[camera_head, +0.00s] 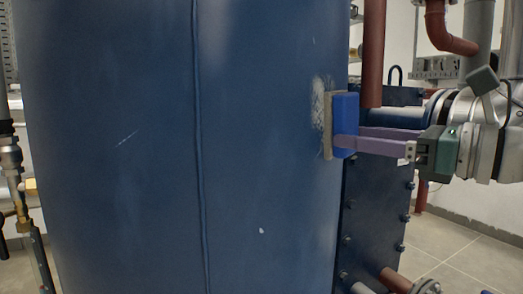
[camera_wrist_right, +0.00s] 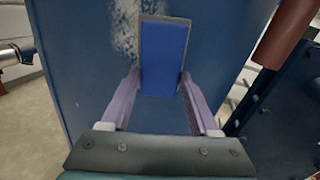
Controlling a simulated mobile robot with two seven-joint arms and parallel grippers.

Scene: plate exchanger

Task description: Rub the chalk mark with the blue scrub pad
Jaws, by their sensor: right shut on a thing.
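The blue scrub pad (camera_head: 345,124) has a blue block and a grey-brown pad face. It stands upright at the right side of the large dark blue tank (camera_head: 110,190), its pad face at the tank wall. The whitish chalk mark (camera_head: 318,100) is on the wall, partly hidden behind the pad. My right gripper (camera_head: 352,139) comes from the right, its purple fingers shut on the pad. In the right wrist view the pad (camera_wrist_right: 164,55) is between the fingertips, with the chalk mark (camera_wrist_right: 126,28) to its left and above. My left gripper is not in view.
A dark blue bolted plate frame (camera_head: 372,215) stands just right of the tank, below my right gripper. A red-brown pipe (camera_head: 373,55) runs down close above the fingers. Tiled floor (camera_head: 460,255) shows at the lower right.

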